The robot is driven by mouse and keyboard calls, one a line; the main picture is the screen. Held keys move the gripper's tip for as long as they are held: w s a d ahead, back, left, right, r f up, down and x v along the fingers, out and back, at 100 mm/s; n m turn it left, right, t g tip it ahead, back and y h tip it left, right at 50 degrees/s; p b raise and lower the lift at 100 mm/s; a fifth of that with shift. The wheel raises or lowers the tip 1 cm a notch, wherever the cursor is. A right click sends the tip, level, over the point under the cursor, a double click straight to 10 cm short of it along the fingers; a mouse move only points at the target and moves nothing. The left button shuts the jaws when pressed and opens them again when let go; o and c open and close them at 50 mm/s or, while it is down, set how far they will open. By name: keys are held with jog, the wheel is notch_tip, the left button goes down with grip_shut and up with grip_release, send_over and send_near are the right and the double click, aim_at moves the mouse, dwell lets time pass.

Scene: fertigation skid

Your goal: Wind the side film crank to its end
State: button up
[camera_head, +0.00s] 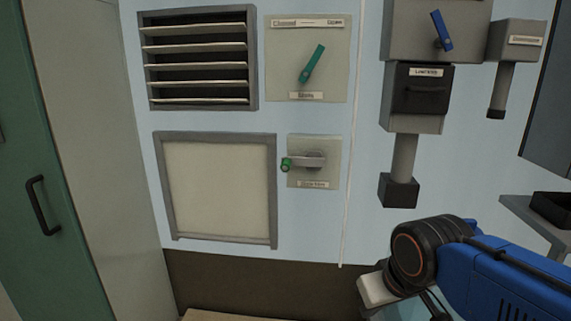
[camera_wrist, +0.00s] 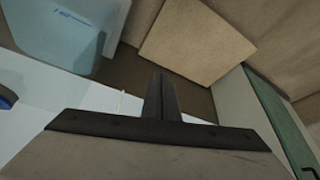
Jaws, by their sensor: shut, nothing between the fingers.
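The side film crank (camera_head: 305,161) is on a small beige plate (camera_head: 313,183) on the light blue wall in the head view. Its grey arm points left from the hub and carries a green knob (camera_head: 286,165) at its left end. A framed pale film panel (camera_head: 218,190) is just left of the crank. My arm is at the lower right of the head view, well apart from the crank, and my fingertips do not show there. In the wrist view my gripper (camera_wrist: 160,95) is shut and empty, with its two dark fingers together. The crank is not seen in the wrist view.
A louvred vent (camera_head: 198,58) and a plate with a green lever (camera_head: 312,64) are above. A blue lever (camera_head: 441,31) and grey boxes with a downpipe are at the upper right. A shelf with a dark tray (camera_head: 552,208) juts out at right. A green door (camera_head: 35,180) is at left.

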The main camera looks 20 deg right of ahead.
jog(key=o, duration=0.5)
jog(key=shift+w+r, duration=0.1)
jog(key=shift+r, duration=0.05)
jog(key=o, duration=0.4)
jog(key=shift+m+h, duration=0.3)
jog(key=shift+m, duration=0.6)
jog(key=w+a+r, duration=0.1)
jog(key=w+r, duration=0.4)
jog(key=r, duration=0.2)
jog(key=w+a+r, duration=0.1)
jog(key=w+r, duration=0.5)
jog(key=r, duration=0.1)
jog(key=w+a+r, duration=0.1)
jog(key=w+r, duration=0.5)
jog(key=r, duration=0.1)
jog(key=shift+w, duration=0.2)
jog(key=m+h, duration=0.1)
jog(key=m, duration=0.1)
send_near(286, 162)
jog(key=shift+g, duration=0.3)
jog(key=x, duration=0.9)
jog(key=shift+w+r, duration=0.1)
jog(key=shift+w, duration=0.3)
grip_shut()
